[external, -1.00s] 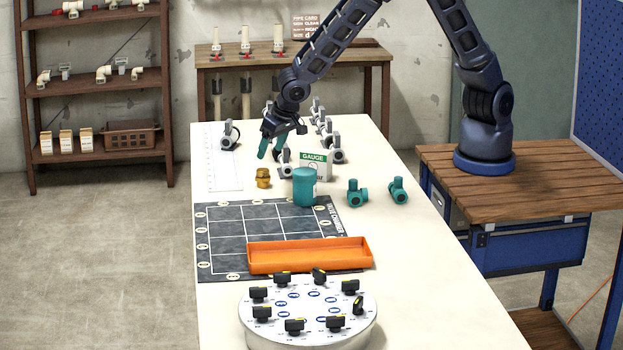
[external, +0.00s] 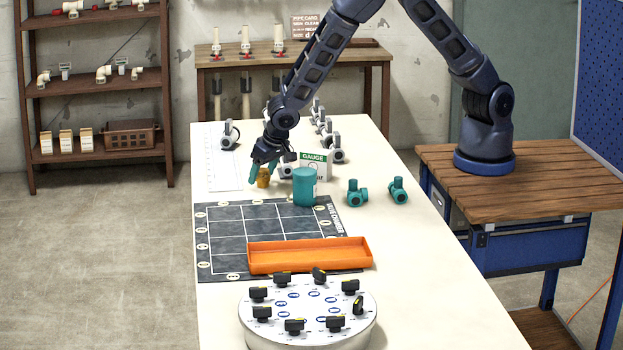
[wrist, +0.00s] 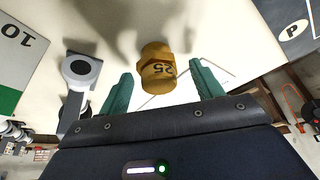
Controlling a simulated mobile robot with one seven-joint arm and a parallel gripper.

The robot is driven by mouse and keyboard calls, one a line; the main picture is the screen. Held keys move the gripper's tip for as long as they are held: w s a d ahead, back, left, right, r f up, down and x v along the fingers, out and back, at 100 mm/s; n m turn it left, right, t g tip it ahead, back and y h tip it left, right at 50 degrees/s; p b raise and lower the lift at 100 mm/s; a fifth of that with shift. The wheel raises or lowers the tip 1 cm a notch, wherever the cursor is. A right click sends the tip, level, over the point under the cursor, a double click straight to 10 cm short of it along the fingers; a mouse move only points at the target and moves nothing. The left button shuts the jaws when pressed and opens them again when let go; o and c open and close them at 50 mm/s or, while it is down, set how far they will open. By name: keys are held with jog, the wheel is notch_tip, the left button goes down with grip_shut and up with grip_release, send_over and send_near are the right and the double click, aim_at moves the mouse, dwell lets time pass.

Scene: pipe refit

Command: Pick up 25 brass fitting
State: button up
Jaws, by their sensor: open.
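The brass fitting (external: 263,179) stands upright on the white table, left of the teal cylinder. In the wrist view the fitting (wrist: 157,68) shows the number 25 and lies between the two teal fingers, a little beyond their tips. My gripper (external: 262,174) is open, with its fingers on either side of the fitting in the external view. The wrist view shows a gap between each finger and the brass. I cannot tell how high the fingertips are above the table.
A teal cylinder (external: 305,187) stands close to the right of the fitting, with a GAUGE card (external: 314,158) behind it. Grey and white fittings (external: 333,150) stand farther back. A dark grid mat (external: 221,238) and orange tray (external: 310,256) lie in front.

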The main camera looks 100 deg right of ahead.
jog(key=c, duration=1.1)
jog(key=shift+r, duration=0.1)
jog(key=shift+c, duration=0.2)
